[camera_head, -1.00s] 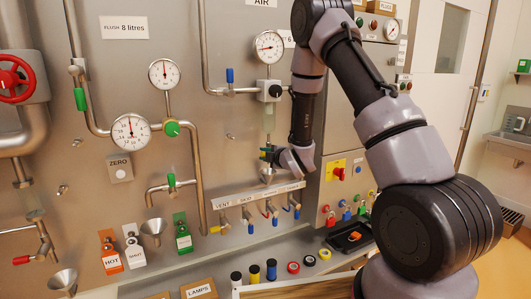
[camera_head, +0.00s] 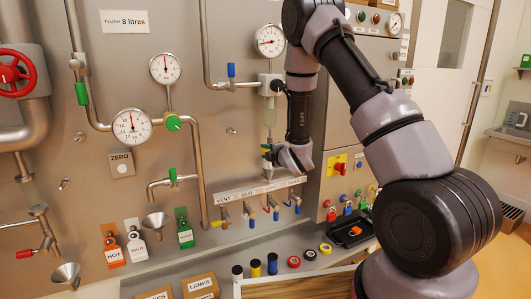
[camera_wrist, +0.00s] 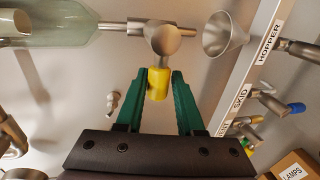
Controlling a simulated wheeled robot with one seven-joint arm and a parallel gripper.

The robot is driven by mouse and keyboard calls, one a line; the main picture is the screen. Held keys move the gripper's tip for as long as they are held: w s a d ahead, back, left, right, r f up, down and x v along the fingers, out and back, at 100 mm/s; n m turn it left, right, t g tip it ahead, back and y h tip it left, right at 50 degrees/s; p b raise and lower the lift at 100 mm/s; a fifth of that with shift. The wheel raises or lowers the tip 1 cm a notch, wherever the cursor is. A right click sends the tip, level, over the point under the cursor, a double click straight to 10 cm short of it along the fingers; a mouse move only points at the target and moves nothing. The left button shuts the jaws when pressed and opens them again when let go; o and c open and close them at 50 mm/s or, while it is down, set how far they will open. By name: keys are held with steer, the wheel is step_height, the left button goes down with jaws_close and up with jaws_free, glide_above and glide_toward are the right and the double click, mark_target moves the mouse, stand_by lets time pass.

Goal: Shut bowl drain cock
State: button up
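The bowl drain cock (camera_wrist: 162,40) sits below a glass bowl (camera_wrist: 50,22), with a yellow handle (camera_wrist: 158,84) that points toward my wrist camera. My gripper (camera_wrist: 160,80) has its green fingers on both sides of the yellow handle, close against it. The glass bowl (camera_head: 269,112) is also in the head view, under a gauge and valve block. There my gripper (camera_head: 268,152) is just below the bowl, and my wrist partly hides the cock. A metal funnel (camera_wrist: 226,34) stands below the cock's outlet, apart from it.
A labelled rail (camera_head: 262,188) with several small coloured-handled valves runs below my gripper. A pipe with a green-handled tap (camera_head: 173,175) is to the left. A bench with coloured tape rolls and a black tray (camera_head: 350,234) lies below. The wall left of my gripper has some free room.

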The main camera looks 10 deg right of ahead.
steer(key=shift+o, duration=0.9)
steer(key=v, duration=1.1)
steer(key=shift+w, duration=0.1)
steer(key=s+d+r+m+g+h, duration=0.1)
steer(key=s+d+r+m+h, duration=0.1)
steer(key=d+r+m, duration=0.35)
steer(key=s+d+r+m+g+h, duration=0.2)
steer(key=d+r+m, duration=0.1)
steer(key=r+m, duration=0.55)
steer(key=s+r+m+g, duration=0.1)
steer(key=s+r+m, duration=0.2)
steer(key=s, duration=0.5)
steer(key=s+r+m+g, duration=0.2)
steer(key=s+r+m, duration=0.2)
steer(key=s, duration=0.4)
steer(key=s+a+r+m+g+y, duration=0.1)
steer(key=s+r+m, duration=0.2)
steer(key=s+m, duration=0.2)
steer(key=s, duration=0.3)
steer(key=shift+s+r, duration=0.2)
steer(key=shift+r, duration=0.2)
